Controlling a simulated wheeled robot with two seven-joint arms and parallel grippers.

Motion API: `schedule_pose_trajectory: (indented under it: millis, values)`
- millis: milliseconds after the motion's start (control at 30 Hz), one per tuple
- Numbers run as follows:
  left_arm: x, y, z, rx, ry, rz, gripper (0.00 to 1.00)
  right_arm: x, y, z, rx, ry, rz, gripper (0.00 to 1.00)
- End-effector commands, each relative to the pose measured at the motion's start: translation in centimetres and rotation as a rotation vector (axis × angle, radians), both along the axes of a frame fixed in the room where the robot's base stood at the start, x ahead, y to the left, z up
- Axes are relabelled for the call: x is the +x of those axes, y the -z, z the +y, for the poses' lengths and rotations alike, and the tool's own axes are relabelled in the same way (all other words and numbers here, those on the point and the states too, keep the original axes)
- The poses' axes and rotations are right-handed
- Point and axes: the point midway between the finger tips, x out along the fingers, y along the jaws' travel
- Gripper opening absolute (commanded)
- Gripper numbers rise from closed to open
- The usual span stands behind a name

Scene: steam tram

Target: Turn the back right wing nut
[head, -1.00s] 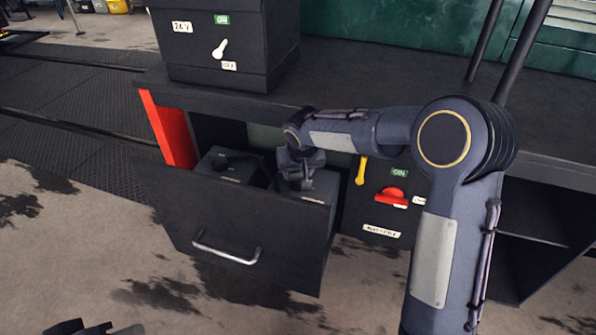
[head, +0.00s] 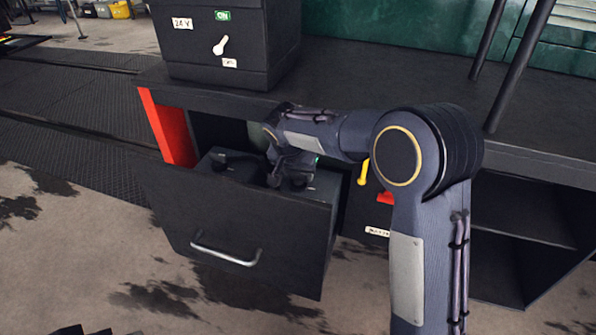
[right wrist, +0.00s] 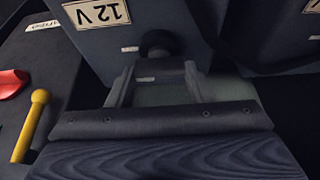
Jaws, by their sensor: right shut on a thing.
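The open battery drawer (head: 230,225) holds dark batteries. My right gripper (head: 287,178) points down over the right battery (head: 322,189) in the drawer. In the right wrist view, its two fingers (right wrist: 152,82) reach to a dark rounded part (right wrist: 156,42) beside a battery with an upside-down 12 V label (right wrist: 97,13). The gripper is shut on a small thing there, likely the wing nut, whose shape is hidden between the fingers. My left gripper (head: 85,331) shows only as a dark tip at the bottom edge; its jaws are cut off.
A black box marked 24 V (head: 215,45) stands on the bench (head: 400,90) above. A yellow lever (head: 363,172) and a red switch (head: 385,198) are right of the drawer, close to my right arm. The drawer handle (head: 225,252) faces front.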

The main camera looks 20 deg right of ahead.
Motion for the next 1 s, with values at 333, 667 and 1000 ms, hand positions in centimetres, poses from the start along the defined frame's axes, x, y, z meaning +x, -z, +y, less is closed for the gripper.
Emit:
schedule_pose_trajectory:
  millis: [333, 667, 1000]
  values:
    - [0.0, 0.0, 0.0, 0.0, 0.0, 0.0, 0.36, 0.0, 0.0, 0.0, 0.0, 0.014, 0.0, 0.24]
    - [0.0, 0.0, 0.0, 0.0, 0.0, 0.0, 0.36, 0.0, 0.0, 0.0, 0.001, 0.013, -0.001, 0.69]
    - [0.0, -0.4, 0.0, 0.0, 0.0, 0.0, 0.36, -0.3, -1.2, 0.3, 0.002, 0.01, -0.002, 0.69]
